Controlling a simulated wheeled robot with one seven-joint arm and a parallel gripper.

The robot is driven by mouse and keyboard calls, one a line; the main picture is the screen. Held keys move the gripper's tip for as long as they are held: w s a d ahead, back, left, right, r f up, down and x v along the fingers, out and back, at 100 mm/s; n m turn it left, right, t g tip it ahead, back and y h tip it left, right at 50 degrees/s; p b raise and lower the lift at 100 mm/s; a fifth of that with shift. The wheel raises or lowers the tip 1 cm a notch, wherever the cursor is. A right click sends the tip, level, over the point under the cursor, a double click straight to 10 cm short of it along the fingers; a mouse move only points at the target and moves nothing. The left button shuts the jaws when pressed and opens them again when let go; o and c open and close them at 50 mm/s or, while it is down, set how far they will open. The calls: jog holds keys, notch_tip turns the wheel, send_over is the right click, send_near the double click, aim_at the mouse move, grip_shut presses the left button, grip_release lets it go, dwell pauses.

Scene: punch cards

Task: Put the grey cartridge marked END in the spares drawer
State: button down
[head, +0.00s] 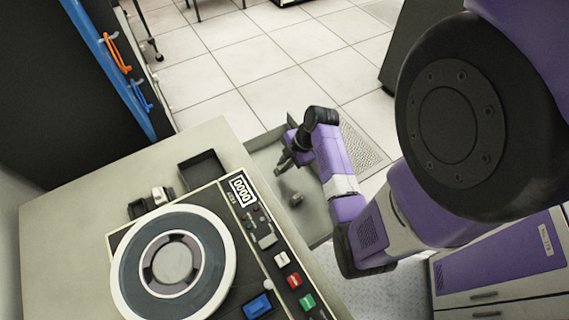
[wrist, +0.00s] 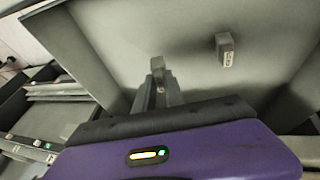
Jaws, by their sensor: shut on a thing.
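My gripper (wrist: 160,88) is shut on a small grey cartridge (wrist: 157,65), seen at the fingertips in the wrist view. I cannot see a mark on it. In the head view my gripper (head: 284,162) is over an open grey drawer (head: 316,222), pointing down into it. The drawer's inside also fills much of the wrist view (wrist: 120,40). A second small grey block (wrist: 225,48) with a pale label lies in the drawer, apart from my gripper; its lettering is too small to read. It also shows in the head view (head: 296,199).
A grey cabinet top (head: 62,220) stands left of the drawer. It carries a machine with a large round reel (head: 215,262), a counter, coloured buttons, and a dark open tray (head: 203,172). A purple-fronted cabinet (head: 500,258) stands at the right. Tiled floor lies beyond.

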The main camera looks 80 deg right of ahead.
jog(key=shift+f+b, duration=1.55)
jog(key=shift+f, duration=0.7)
dwell(0.6)
jog(key=c, duration=1.3)
grip_release()
jog(key=shift+c, duration=1.1)
jog(key=shift+r, duration=0.1)
notch_tip(320, 180, up, 8)
jog(key=p, duration=0.7)
